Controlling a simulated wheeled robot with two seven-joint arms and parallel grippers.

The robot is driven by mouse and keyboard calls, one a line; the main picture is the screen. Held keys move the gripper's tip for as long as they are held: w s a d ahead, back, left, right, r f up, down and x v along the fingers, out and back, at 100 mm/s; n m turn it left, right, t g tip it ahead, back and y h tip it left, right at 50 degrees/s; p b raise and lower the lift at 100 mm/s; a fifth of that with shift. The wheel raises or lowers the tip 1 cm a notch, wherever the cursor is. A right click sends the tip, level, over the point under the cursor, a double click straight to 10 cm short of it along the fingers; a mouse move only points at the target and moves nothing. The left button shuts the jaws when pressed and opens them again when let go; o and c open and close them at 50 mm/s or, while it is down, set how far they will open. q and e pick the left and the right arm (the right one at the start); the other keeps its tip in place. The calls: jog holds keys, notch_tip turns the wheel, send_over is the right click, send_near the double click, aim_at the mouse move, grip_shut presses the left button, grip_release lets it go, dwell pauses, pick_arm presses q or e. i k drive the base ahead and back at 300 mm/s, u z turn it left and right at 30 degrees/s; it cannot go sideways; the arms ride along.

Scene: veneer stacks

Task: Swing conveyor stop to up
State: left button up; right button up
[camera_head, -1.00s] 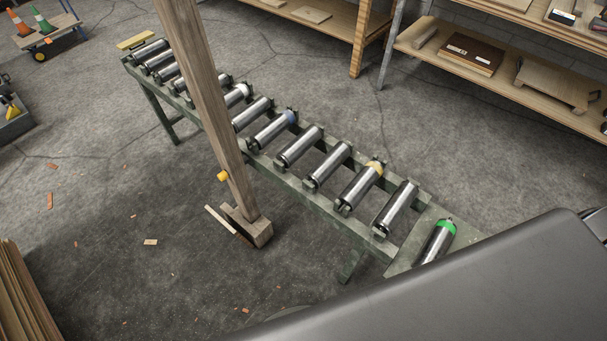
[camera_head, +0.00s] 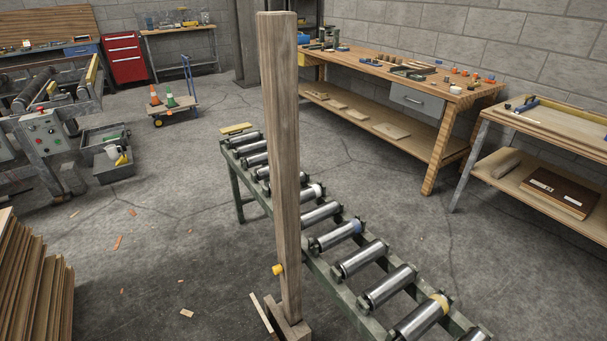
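The roller conveyor (camera_head: 322,272), a green frame with metal rollers, runs from the lower right to the middle of the head view. A flat yellow bar (camera_head: 236,128) lies across its far end. It looks like the conveyor stop, but it is small and I cannot be sure how it is mounted. A wooden post (camera_head: 280,150) stands upright in front of the conveyor and hides part of several rollers. The near end of the conveyor is cut off by the picture's lower edge. Neither of my grippers shows.
A stack of veneer sheets (camera_head: 30,285) stands at the lower left. A machine with a button panel (camera_head: 42,130) and grey bins (camera_head: 108,155) are beyond it. A trolley with cones (camera_head: 175,108) stands behind. Workbenches (camera_head: 465,98) line the right. Floor left of the conveyor is mostly clear.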

aim_at(237, 128)
jog(key=k, duration=0.5)
jog(key=u, duration=1.25)
jog(key=i, duration=4.6)
jog(key=z, duration=1.8)
